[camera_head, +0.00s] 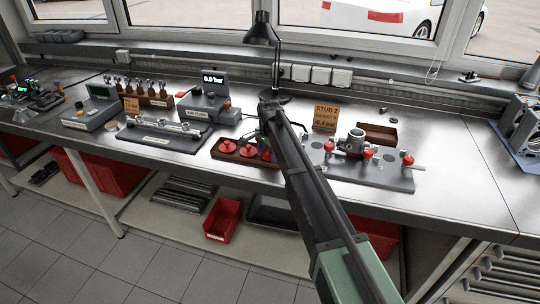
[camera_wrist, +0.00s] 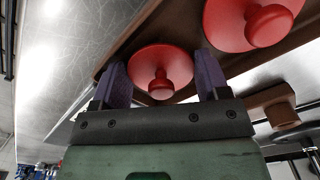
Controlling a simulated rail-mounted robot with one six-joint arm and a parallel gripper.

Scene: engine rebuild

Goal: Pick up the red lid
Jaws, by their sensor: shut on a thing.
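A red lid (camera_wrist: 160,68) with a round knob sits between the two fingers of my gripper (camera_wrist: 161,66) in the wrist view. The fingers are at its left and right sides, and the gripper is shut on it. A second red lid (camera_wrist: 255,22) is beside it at the upper right. In the head view several red lids (camera_head: 228,146) stand in a brown rack (camera_head: 240,159), partly behind my arm. My gripper is mostly hidden there, near the rack's right end. Whether the held lid still touches the rack cannot be told.
A grey plate (camera_head: 372,177) with red-knobbed parts and a metal ring-shaped part (camera_head: 355,142) is right of the rack. A sign (camera_head: 325,118) and a lamp (camera_head: 262,30) stand behind. A gauge device (camera_head: 214,100) is at the left.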

